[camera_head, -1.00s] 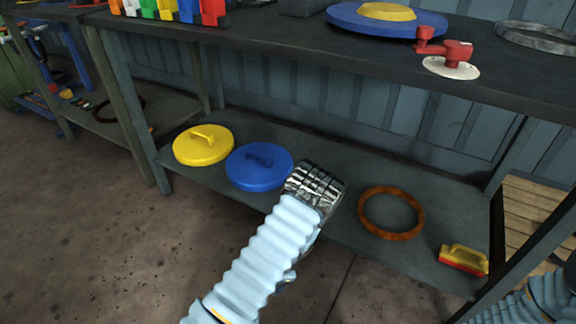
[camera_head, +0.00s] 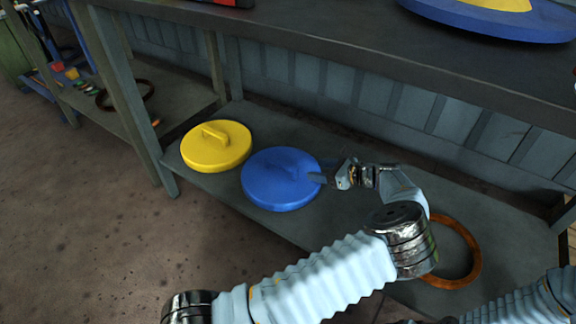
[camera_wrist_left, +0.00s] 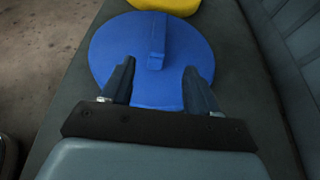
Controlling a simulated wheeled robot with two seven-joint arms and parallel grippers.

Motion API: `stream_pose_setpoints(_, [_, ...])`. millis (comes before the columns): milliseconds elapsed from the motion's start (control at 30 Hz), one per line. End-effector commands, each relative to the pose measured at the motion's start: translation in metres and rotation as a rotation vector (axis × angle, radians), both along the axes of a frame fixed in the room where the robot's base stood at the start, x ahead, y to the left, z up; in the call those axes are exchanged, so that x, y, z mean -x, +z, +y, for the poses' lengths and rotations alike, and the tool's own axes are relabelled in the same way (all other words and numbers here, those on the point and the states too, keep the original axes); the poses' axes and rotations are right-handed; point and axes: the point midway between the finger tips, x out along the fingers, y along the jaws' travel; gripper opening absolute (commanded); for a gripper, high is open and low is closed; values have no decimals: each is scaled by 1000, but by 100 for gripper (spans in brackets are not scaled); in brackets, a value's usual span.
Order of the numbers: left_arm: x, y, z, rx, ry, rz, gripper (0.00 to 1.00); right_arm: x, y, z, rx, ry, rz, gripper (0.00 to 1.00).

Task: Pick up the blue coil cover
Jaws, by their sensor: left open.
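The blue coil cover (camera_head: 276,190) is a round disc lying flat on the lower shelf, with a raised handle bar across its top. In the wrist view the cover (camera_wrist_left: 110,52) fills the middle, its handle standing ahead of and between my two fingers. My left gripper (camera_head: 318,178) is at the cover's right side, over its rim. In the wrist view its fingers (camera_wrist_left: 158,84) are spread apart, one on each side of the handle's line, with nothing between them. Whether the fingers touch the cover cannot be told. The right gripper does not show.
A yellow cover (camera_head: 216,150) with a handle lies just left of the blue one on the lower shelf (camera_head: 225,187). A brown ring (camera_head: 470,255) lies to the right, partly behind my arm. The tabletop (camera_head: 330,45) overhangs the shelf at the back.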

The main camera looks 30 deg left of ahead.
Motion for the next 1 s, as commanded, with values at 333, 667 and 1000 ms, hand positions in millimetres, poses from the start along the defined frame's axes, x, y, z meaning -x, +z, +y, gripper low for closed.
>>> stream_pose_setpoints(333, [-4, -27, 61, -2, 2, 2, 60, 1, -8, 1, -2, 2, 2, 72])
stream_pose_setpoints(667, [-5, -40, 96, -3, 4, 1, 60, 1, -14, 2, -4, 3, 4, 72])
stream_pose_setpoints(1000, [-7, -49, 125, -1, 0, 1, 60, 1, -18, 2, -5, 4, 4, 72])
